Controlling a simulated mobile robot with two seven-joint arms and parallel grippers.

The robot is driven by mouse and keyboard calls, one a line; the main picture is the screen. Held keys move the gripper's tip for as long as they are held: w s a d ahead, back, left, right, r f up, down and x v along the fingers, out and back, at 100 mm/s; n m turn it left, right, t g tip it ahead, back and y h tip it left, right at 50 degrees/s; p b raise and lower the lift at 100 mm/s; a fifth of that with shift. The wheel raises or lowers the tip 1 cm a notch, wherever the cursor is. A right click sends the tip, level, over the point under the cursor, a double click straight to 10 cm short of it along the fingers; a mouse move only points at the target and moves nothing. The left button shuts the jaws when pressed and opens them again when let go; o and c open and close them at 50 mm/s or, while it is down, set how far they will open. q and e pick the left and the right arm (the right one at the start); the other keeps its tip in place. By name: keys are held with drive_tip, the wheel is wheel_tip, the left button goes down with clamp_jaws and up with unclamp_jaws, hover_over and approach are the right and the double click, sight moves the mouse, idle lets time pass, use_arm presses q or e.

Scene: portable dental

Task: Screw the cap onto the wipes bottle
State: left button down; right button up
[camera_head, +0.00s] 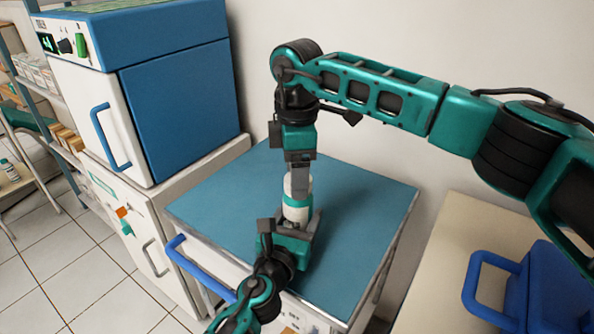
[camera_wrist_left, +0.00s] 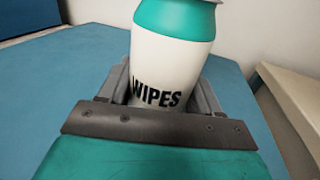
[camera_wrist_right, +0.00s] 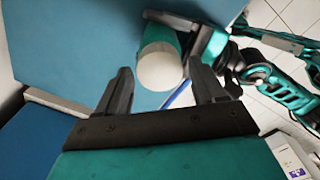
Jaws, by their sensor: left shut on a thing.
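The wipes bottle (camera_head: 296,213) stands upright on the blue cabinet top, white with a teal shoulder. In the left wrist view the bottle (camera_wrist_left: 160,65) shows its WIPES label. My left gripper (camera_head: 295,228) is shut around its lower body. The white cap (camera_head: 297,185) sits at the bottle's top; how far it is screwed on cannot be told. My right gripper (camera_head: 299,178) points down from above at the cap. In the right wrist view its fingers are spread, with the white cap (camera_wrist_right: 160,70) showing between the tips; contact is not clear.
The blue cabinet top (camera_head: 365,205) is otherwise clear. A blue and white machine (camera_head: 175,100) stands at the left. A blue case with a handle (camera_head: 545,290) lies on the beige counter (camera_head: 435,290) at the right. The wall is close behind.

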drive_tip(key=shift+o, duration=1)
wheel_tip(320, 180, up, 12)
use_arm(q)
drive_tip(key=shift+c, duration=0.7)
unclamp_jaws()
drive_tip(key=shift+s, duration=0.15)
drive_tip(key=v, duration=1.2)
drive_tip(key=shift+s, duration=0.3)
drive_tip(key=shift+a, duration=0.1)
